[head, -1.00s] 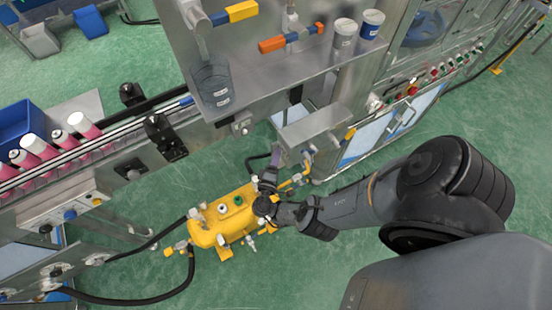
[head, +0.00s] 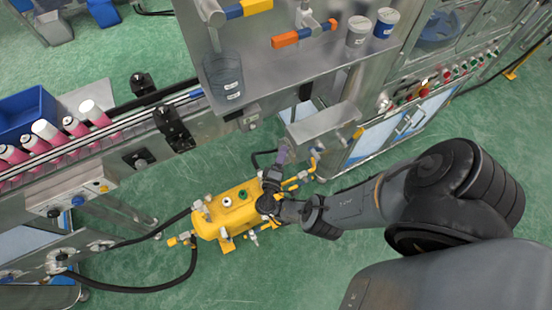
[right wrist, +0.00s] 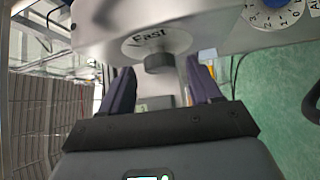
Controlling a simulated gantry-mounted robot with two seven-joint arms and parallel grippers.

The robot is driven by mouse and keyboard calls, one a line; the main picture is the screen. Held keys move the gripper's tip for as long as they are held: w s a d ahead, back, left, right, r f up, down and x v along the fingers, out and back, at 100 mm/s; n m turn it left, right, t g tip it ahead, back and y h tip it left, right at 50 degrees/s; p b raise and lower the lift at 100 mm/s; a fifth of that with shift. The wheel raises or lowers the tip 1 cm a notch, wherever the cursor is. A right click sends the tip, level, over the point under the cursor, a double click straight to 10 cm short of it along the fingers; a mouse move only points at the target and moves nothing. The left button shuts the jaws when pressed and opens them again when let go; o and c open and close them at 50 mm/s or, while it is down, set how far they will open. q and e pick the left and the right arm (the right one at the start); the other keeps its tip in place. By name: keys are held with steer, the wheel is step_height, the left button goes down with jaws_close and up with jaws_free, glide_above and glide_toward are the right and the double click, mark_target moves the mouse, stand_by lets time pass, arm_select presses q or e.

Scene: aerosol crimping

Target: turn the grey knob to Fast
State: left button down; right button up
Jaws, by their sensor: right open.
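The grey knob (right wrist: 158,62) shows in the right wrist view, on a round plate marked "Fast" (right wrist: 150,38) on a metal housing. My right gripper (right wrist: 160,72) is open, with one dark finger to each side of the knob and visible gaps between. Whether the fingers reach level with the knob is hard to tell. The knob's pointer mark is not clear. In the head view my right gripper (head: 282,155) points toward the machine front beside a small metal box; I cannot make out the knob there. My left gripper is not in view.
A numbered dial with a blue centre (right wrist: 276,3) sits right of the knob. A yellow tank (head: 228,212) with hoses stands below my right gripper. The metal box (head: 322,125) is close on its right. Pink cans (head: 75,126) stand on the conveyor at left.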

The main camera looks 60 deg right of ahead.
steer(key=r+p+v, duration=0.1)
steer(key=v, duration=0.8)
steer(key=shift+a+f, duration=0.35)
steer(key=shift+f, duration=0.2)
